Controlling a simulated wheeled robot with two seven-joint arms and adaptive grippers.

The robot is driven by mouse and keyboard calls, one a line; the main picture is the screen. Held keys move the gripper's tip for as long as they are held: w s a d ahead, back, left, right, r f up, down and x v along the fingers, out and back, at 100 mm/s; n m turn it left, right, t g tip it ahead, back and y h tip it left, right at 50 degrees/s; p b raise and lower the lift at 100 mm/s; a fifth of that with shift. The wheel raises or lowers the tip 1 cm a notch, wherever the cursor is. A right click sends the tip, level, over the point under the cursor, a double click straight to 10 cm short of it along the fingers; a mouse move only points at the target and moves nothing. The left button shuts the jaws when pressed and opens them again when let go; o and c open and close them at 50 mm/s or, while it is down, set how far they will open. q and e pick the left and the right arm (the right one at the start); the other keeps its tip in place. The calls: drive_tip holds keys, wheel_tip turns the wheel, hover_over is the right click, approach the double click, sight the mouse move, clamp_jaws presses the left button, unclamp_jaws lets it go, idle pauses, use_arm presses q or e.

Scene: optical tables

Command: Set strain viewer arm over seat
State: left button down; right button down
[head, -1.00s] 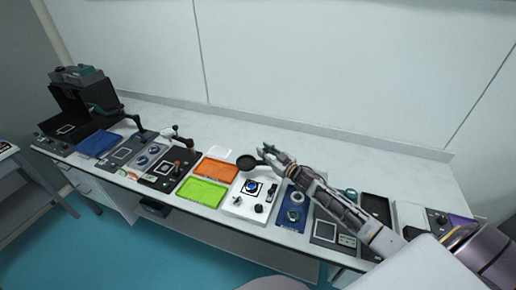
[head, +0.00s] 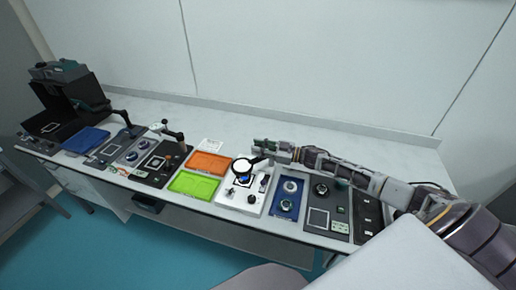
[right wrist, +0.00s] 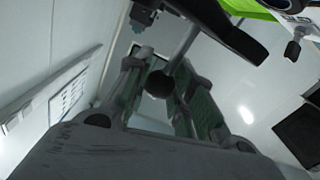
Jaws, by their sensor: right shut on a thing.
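The strain viewer arm is a round black-rimmed viewer (head: 242,166) with a short dark handle, on the white station (head: 226,197) in the middle of the bench. My right gripper (head: 266,154) comes in from the right and is shut on the handle end. In the head view the viewer ring overlaps the blue-ringed seat (head: 245,181) and hides part of it; the gap between them cannot be told. In the right wrist view, the fingers (right wrist: 158,88) close around a dark round knob, with the black viewer rim (right wrist: 225,30) beyond. My left gripper is out of view.
Green (head: 193,185) and orange (head: 208,163) trays lie left of the station. A blue plate with round parts (head: 287,206) and dark panels (head: 327,216) lie to its right, under my right arm.

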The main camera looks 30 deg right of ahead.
drive_tip(key=shift+s+n+g+y, duration=0.2)
drive_tip(key=shift+n+g+y, duration=0.2)
drive_tip(key=shift+g, duration=0.1)
drive_tip(key=shift+s+f, duration=0.1)
drive_tip(key=c, duration=1.2)
unclamp_jaws()
drive_tip(key=shift+v, duration=6.05)
drive_tip(key=shift+d, duration=0.1)
